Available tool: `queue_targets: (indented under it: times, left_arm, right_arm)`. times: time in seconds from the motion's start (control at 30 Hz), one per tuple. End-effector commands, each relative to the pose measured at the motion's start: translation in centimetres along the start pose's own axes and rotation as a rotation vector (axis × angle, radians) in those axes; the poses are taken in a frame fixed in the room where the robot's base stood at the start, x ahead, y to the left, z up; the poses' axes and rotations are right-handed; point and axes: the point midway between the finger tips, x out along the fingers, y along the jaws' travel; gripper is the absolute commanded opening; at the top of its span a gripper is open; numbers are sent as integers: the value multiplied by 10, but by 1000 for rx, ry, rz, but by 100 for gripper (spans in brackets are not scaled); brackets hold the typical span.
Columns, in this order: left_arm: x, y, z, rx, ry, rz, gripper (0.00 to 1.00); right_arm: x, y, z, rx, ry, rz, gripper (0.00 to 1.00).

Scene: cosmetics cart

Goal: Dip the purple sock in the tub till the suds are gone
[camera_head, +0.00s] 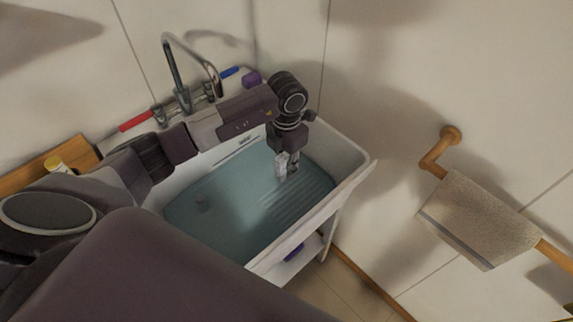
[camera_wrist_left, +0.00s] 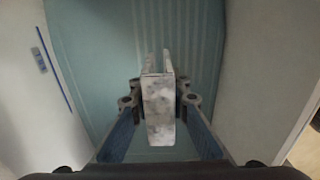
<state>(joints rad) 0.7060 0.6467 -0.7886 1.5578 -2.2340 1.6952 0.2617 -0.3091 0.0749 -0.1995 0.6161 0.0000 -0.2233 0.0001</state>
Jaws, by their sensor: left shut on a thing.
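My left gripper (camera_head: 288,166) points down over the right part of the white tub (camera_head: 355,160), which holds blue-green water (camera_head: 235,205). It is shut on a whitish, grey-mottled strip (camera_head: 281,163), which I take to be the sock under suds; no purple shows on it. In the left wrist view the strip (camera_wrist_left: 158,108) sits between the two fingers (camera_wrist_left: 160,100), with the ribbed tub floor behind it. I cannot tell whether its lower end touches the water. My right gripper is not in view.
A curved metal tap (camera_head: 176,75) with red and blue handles stands at the tub's back edge. A small purple item (camera_head: 251,79) lies on the ledge; another purple thing (camera_head: 293,253) is under the tub. A towel (camera_head: 480,220) hangs on a wooden rail at right.

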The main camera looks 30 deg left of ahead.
Motion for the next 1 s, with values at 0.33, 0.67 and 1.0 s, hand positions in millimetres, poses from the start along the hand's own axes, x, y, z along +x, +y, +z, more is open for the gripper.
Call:
queue_targets:
  times: [0.33,0.67,1.0]
  left_arm:
    - [40,0,0,-1,1,1,0]
    - [72,0,0,0,1,1,0]
    - [105,0,0,-1,1,0,0]
  right_arm:
    - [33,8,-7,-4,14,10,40]
    - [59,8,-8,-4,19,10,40]
    - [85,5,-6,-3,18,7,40]
